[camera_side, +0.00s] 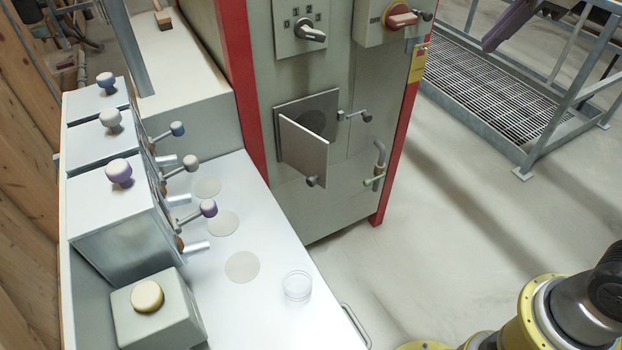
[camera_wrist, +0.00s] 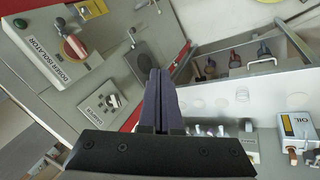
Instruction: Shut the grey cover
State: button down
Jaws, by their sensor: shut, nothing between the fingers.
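The grey cover (camera_side: 303,152) is a flat square plate on the front of the tall cabinet. It stands swung out from a square frame with a dark round opening (camera_side: 318,112). A small dark knob (camera_side: 312,181) shows at its lower edge. In the wrist view the framed opening (camera_wrist: 146,62) is beyond my fingers; I cannot clearly make out the cover there. My gripper (camera_wrist: 160,72) has dark purple fingers pressed together, with nothing between them. In the side view my gripper (camera_side: 490,46) is at the top right, well apart from the cover.
Beside the opening is a latch handle (camera_side: 354,115), with a pipe handle (camera_side: 378,165) lower right. A damper knob (camera_side: 311,32) and red isolator knob (camera_side: 400,16) are above. The white bench (camera_side: 262,305) holds knobbed boxes and a clear dish (camera_side: 297,286).

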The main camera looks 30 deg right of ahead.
jog(key=w+a+f+n+g, duration=0.1)
jog(key=w+a+f+n, duration=0.4)
jog(key=w, duration=0.5)
jog(key=w+a+f+n+g, duration=0.1)
jog(key=w+a+f+n, duration=0.1)
jog(key=w+a+f, duration=0.6)
jog(key=w+a+f+n+g+h, duration=0.1)
jog(key=a+f, duration=0.3)
jog(key=f, duration=0.3)
jog(key=w+a+f+n+g, duration=0.15)
jog(key=a+f, duration=0.25)
jog(key=f, duration=0.4)
jog(key=w+a+f+n+h, duration=0.1)
jog(key=a+f, duration=0.4)
jog(key=f, duration=0.2)
jog(key=w+d+f, duration=0.2)
jog(key=d+f, duration=0.4)
jog(key=f, duration=0.3)
jog(key=shift+w+d+f, duration=0.2)
jog(key=shift+d+f, duration=0.05)
jog(key=shift+d, duration=0.05)
